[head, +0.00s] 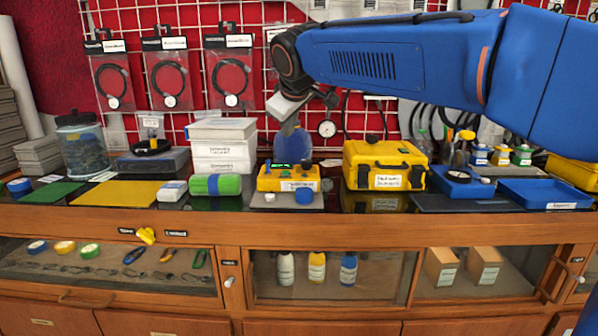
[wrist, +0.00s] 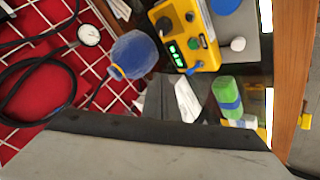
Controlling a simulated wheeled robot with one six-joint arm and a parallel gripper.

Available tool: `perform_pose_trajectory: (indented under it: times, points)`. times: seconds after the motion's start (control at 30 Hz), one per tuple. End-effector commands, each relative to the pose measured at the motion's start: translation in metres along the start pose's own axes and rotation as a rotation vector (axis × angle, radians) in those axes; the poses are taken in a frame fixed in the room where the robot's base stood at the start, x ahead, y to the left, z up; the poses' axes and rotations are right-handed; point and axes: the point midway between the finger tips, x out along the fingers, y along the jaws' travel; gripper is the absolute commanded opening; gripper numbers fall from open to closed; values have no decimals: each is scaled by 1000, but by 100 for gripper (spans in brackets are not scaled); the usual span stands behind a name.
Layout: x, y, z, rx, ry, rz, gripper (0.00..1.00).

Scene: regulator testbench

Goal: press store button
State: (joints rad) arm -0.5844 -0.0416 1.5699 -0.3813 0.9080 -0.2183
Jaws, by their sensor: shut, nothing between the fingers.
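A yellow instrument box (head: 288,181) with a lit green display (head: 283,165) stands on a grey mat mid-bench in the head view. Lettering is too small to tell which control is the store button. My gripper (head: 289,126) is shut and empty, above and behind the box and apart from it. My grey gripper body fills the bottom of the wrist view.
A blue bulb (wrist: 134,54) stands behind the box. A green roll (head: 215,184) and white boxes (head: 224,150) are to its left. A yellow case (head: 385,166) is close on its right. A blue cap (head: 304,197) lies in front. A red wall with white grid is behind.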

Motion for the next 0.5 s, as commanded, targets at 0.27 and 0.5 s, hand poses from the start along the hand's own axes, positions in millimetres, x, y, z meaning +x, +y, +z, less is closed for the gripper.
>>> perform_pose_trajectory:
  times: [0.27,0.5]
  points:
    - [3,-4,-18,-24,15,3,0]
    - [3,-4,-17,-23,14,3,0]
